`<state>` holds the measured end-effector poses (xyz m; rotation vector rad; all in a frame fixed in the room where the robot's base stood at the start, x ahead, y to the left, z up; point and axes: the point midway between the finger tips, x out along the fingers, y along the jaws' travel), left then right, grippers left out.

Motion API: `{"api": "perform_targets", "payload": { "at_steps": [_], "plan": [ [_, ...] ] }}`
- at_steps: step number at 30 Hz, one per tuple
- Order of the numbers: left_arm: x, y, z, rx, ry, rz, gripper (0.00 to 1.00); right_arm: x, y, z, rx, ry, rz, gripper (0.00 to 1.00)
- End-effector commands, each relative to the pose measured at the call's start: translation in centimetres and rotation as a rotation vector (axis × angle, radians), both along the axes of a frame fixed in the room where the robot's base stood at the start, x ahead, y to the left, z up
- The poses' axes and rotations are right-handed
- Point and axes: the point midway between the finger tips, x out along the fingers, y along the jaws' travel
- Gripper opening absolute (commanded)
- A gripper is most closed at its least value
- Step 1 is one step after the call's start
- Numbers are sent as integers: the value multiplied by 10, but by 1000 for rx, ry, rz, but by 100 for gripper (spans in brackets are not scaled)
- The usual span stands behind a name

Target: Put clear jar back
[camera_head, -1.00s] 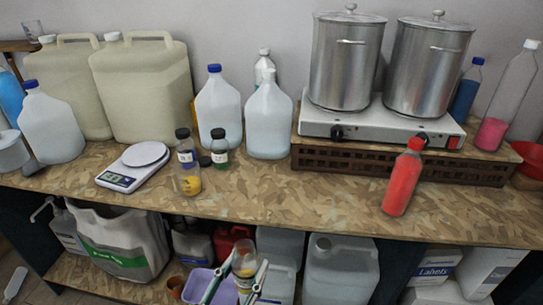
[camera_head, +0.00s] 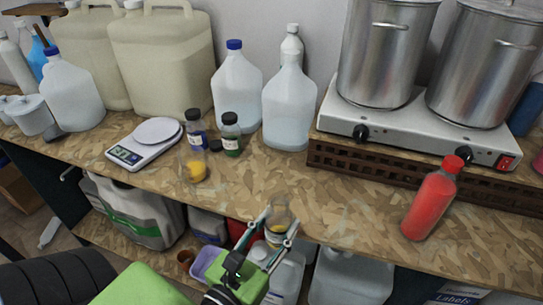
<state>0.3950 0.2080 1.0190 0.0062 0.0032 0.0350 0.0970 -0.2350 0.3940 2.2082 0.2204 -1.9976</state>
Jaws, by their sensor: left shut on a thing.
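My left gripper (camera_head: 280,223) is shut on a clear jar (camera_head: 279,211) with yellow contents low inside it. In the picture the jar overlaps the front edge of the wood-chip board counter (camera_head: 330,207). I cannot tell whether it touches the counter. A second clear jar (camera_head: 195,166) with yellow contents stands on the counter to the left, near the front edge. Two dark-capped small bottles stand behind it, one with blue (camera_head: 196,130) and one with green (camera_head: 231,135) contents. My right gripper is not in view.
A white scale (camera_head: 145,145) stands left of the small bottles. Clear jugs (camera_head: 289,110) stand behind. A hot plate (camera_head: 400,130) with steel pots and a red bottle (camera_head: 431,205) are on the right. The counter between the second jar and the red bottle is mostly clear.

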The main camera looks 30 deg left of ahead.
Motion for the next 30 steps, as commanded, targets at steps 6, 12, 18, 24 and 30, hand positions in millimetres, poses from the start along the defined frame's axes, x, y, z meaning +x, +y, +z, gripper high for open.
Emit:
{"api": "perform_targets", "payload": {
  "at_steps": [6,12,18,24,30],
  "plan": [
    [19,25,20,8,-6,47,12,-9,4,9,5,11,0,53],
    [41,57,47,12,-8,102,12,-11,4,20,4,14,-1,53],
    [68,97,91,8,-11,166,12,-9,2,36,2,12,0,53],
    [82,120,120,-1,-6,195,12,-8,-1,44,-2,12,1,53],
    [90,128,123,-4,-6,201,12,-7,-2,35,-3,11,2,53]
  ]
}}
